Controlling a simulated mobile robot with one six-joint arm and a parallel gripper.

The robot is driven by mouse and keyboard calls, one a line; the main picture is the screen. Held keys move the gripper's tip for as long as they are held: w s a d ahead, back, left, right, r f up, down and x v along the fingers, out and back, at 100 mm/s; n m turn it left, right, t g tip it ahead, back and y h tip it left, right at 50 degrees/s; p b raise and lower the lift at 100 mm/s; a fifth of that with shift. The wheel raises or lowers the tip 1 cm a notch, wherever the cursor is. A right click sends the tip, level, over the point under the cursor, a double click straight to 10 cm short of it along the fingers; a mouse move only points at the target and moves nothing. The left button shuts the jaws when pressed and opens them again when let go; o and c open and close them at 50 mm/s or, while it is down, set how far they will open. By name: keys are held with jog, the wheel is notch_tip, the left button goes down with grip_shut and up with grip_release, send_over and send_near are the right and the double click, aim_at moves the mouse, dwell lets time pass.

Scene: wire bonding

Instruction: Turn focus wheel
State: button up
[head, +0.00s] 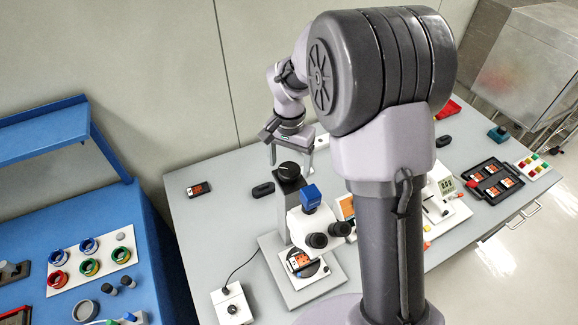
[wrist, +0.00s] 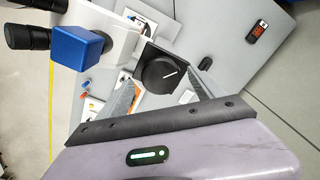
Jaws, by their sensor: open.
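The focus wheel (head: 289,170) is a round black knob on top of the microscope's dark column. In the wrist view the wheel (wrist: 160,74) shows a white line pointing to the right and slightly up. My gripper (head: 291,163) is open at the wheel, its fingers pointing down. In the wrist view my gripper (wrist: 163,88) has one finger on each side of the wheel, with gaps between. I cannot tell how far the tips are above the wheel. The white microscope (head: 299,222) has black eyepieces and a blue block (head: 311,197); the block also shows in the wrist view (wrist: 82,48).
A dark device with an orange screen (head: 198,189) and a black object (head: 263,189) lie on the grey table (head: 215,235), left of the microscope. A small white control box (head: 232,304) sits at the front. A black tray (head: 493,180) stands at right. A blue bench (head: 100,215) is at left.

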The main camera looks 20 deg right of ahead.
jog(key=shift+f, duration=0.75)
jog(key=shift+a, duration=0.1)
jog(key=shift+c, duration=0.3)
jog(key=c, duration=1.3)
jog(key=shift+m+b, duration=0.3)
jog(key=m+b, duration=0.2)
jog(key=m, duration=0.1)
jog(key=shift+w+f, duration=0.1)
jog(key=shift+m+b, duration=0.9)
jog(key=shift+m, duration=0.4)
